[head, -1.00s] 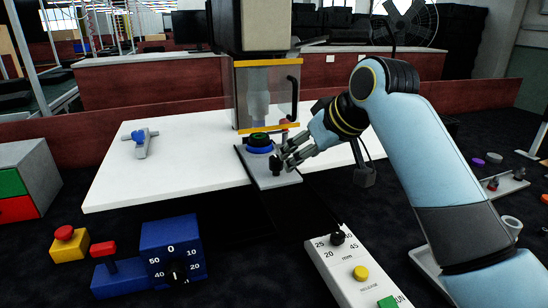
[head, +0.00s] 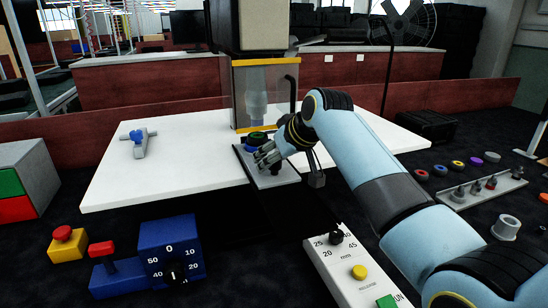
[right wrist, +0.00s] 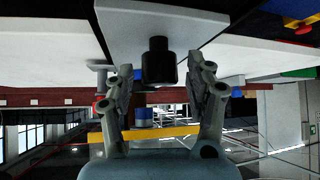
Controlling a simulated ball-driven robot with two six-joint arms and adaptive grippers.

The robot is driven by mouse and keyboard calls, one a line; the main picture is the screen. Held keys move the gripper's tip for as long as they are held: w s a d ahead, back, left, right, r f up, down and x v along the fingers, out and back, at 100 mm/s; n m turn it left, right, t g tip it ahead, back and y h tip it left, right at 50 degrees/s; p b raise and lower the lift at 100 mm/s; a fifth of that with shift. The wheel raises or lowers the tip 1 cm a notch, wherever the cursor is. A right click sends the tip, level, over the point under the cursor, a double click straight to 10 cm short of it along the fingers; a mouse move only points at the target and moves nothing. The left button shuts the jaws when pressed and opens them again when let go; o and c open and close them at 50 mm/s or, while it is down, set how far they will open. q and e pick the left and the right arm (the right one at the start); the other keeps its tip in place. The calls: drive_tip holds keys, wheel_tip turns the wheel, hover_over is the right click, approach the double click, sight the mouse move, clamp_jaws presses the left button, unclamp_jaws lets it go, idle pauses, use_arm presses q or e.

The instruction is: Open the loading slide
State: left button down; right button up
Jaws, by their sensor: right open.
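The loading slide is a light grey plate (head: 288,178) that sticks out from under the machine over the white table. It carries a blue ring-shaped part with a dark top (head: 256,139) and an upright black knob (right wrist: 158,62). The slide's pale plate also shows in the right wrist view (right wrist: 165,20). My right gripper (head: 268,156) is above the front of the slide, and its hand partly hides the knob in the head view. In the right wrist view my right gripper (right wrist: 162,78) is open, with the knob between its fingers. I cannot tell whether they touch it. My left gripper is not in view.
A clear guard (head: 267,85) with yellow edges stands behind the slide. A grey and blue part (head: 140,143) lies on the white table (head: 190,165). A blue dial box (head: 170,250), a red button (head: 63,233) and a white control panel (head: 340,275) stand in front.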

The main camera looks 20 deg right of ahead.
drive_tip(key=shift+c, duration=0.2)
clamp_jaws()
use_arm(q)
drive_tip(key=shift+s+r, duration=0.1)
use_arm(e)
drive_tip(key=shift+s, duration=0.15)
